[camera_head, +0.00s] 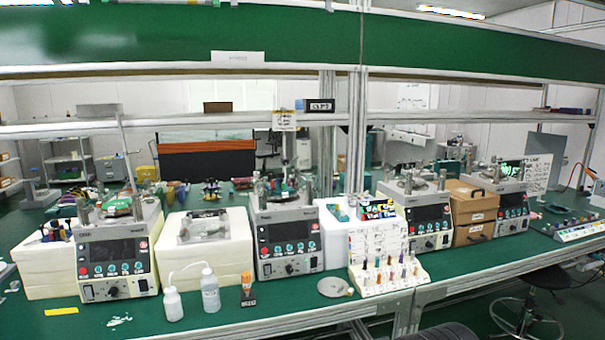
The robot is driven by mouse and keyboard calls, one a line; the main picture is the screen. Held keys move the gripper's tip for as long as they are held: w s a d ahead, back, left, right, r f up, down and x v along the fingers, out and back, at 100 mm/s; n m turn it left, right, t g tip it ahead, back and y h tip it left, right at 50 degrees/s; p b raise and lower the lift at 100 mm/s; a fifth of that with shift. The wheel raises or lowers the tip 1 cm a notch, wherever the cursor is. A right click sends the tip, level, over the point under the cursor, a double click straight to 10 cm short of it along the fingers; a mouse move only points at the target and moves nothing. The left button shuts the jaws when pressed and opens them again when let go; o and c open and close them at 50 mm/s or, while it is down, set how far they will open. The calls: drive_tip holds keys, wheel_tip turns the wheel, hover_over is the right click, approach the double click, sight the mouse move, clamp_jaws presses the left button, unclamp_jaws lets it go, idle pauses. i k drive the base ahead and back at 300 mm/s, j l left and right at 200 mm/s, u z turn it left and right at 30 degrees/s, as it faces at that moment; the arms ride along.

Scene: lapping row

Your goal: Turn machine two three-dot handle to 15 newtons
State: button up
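Several lapping machines stand in a row on the green bench. The leftmost machine (113,265) is white with a dark screen, coloured buttons and a knob at the bottom of its panel. The second from the left (290,243) has the same kind of panel, with a metal fixture (283,190) on top. A third machine (430,226) and a fourth (513,210) stand farther right. Dot marks on the handles and any force reading are too small to make out. I cannot read which machine is labelled two. My gripper is not in view.
Two bottles (210,290) and an orange-black item (247,292) stand near the bench front. A round metal plate (333,287) and a white rack of coloured pegs (390,278) lie right of the second machine. A stool (525,310) stands at right. An overhead shelf (230,122) spans the bench.

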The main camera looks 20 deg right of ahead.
sight(297, 171)
drive_tip(key=i+l, duration=0.25)
drive_tip(key=i, duration=0.2)
drive_tip(key=i+l, duration=0.3)
drive_tip(key=i, duration=0.2)
